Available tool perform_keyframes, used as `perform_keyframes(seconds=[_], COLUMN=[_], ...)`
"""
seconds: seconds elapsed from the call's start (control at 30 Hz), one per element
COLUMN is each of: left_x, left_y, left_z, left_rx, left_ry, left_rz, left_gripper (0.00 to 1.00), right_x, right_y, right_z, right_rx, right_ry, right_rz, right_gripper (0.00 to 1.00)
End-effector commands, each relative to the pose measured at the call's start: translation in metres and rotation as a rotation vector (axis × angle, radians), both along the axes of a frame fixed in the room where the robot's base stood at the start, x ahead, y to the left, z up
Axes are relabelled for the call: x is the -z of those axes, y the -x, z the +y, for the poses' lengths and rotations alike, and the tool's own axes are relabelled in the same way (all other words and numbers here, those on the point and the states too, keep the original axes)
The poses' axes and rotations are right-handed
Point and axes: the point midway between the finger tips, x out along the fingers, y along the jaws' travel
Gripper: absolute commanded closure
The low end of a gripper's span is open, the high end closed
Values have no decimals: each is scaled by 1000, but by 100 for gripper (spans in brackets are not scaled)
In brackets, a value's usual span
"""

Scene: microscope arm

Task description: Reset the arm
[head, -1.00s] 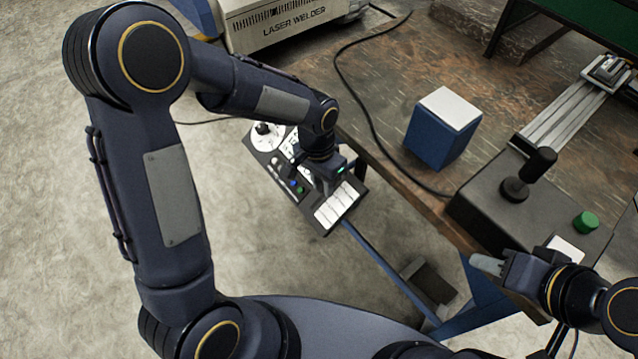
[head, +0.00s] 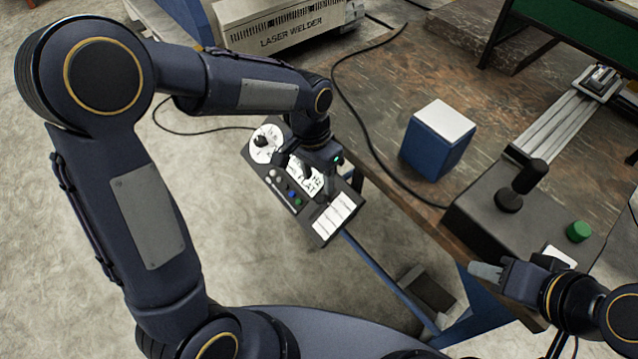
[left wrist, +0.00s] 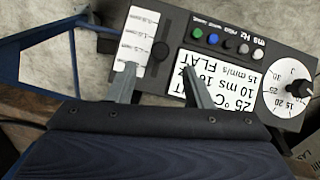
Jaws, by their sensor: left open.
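The black control panel (head: 322,228) hangs at the near left table edge. My left gripper (head: 307,174) is open and empty over the panel.
A joystick box (head: 478,222) with a green button (head: 579,231) stands on the table's right part. A blue block (head: 438,150) with a white top stands mid-table. The laser welder (head: 285,28) is at the back. A black cable (head: 350,105) crosses the tabletop.

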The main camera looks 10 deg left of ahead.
Motion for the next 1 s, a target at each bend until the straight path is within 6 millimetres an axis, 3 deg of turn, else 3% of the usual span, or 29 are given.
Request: perform_keyframes(seconds=[0.13, 0.7, 0.83, 1.0], left_x=[-11, -15, -47, -117], left_y=[-1, 1, 12, 55], left_z=[1, 3, 21, 60], left_rx=[0, -8, -68, -233], left_ry=[0, 4, 37, 132], left_rz=[-1, -4, -34, -120], left_gripper=[54, 54, 54, 54], right_x=[-2, -4, -17, -49], right_y=[0, 0, 0, 0], right_z=[0, 0, 0, 0], right_rx=[0, 0, 0, 0], right_ry=[0, 0, 0, 0], right_rz=[0, 0, 0, 0], right_gripper=[64, 64, 64, 64])
